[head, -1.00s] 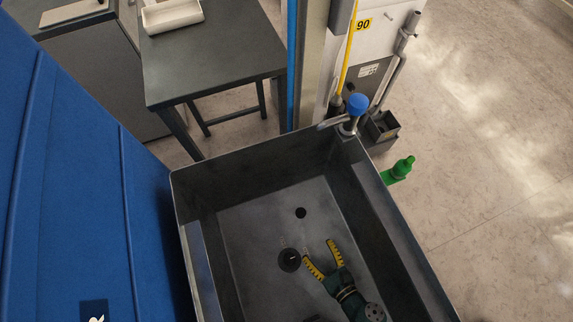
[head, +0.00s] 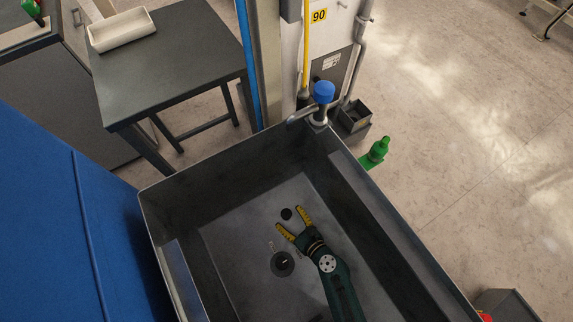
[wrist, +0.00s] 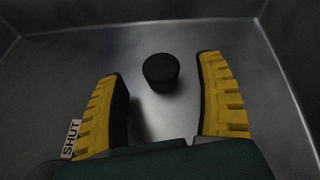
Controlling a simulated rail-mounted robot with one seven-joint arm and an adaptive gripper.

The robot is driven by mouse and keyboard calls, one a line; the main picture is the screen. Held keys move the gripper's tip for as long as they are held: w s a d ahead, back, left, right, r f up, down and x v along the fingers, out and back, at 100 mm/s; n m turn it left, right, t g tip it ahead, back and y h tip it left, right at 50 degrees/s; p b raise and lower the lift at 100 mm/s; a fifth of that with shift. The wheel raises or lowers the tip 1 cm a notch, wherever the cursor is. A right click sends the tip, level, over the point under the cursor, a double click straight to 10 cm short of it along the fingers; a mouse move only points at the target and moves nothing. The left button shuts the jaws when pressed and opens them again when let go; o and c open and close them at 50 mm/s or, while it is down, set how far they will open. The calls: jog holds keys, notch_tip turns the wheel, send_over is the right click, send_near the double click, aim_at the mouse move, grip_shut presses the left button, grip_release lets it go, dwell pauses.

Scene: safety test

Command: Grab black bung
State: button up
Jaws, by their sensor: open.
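The black bung (head: 286,214) is a small dark cylinder standing on the floor of the grey sink (head: 235,245). In the wrist view the bung (wrist: 161,73) stands upright between my two yellow fingertips, with clear gaps on both sides. My gripper (head: 291,217) is open and empty, reaching into the sink with its fingers around the bung's near side. In the wrist view my gripper (wrist: 159,70) has one finger left and one right of the bung, and neither visibly touches it.
The sink walls rise around my arm. A blue-topped tap (head: 323,93) stands at the sink's far corner.

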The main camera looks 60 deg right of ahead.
jog(key=x, duration=0.2)
jog(key=shift+w+d, duration=0.2)
jog(key=shift+w, duration=0.25)
jog(key=shift+s, duration=0.2)
jog(key=shift+c, duration=0.4)
jog(key=c, duration=1.1)
jog(key=shift+o, duration=0.2)
jog(key=shift+r, duration=0.15)
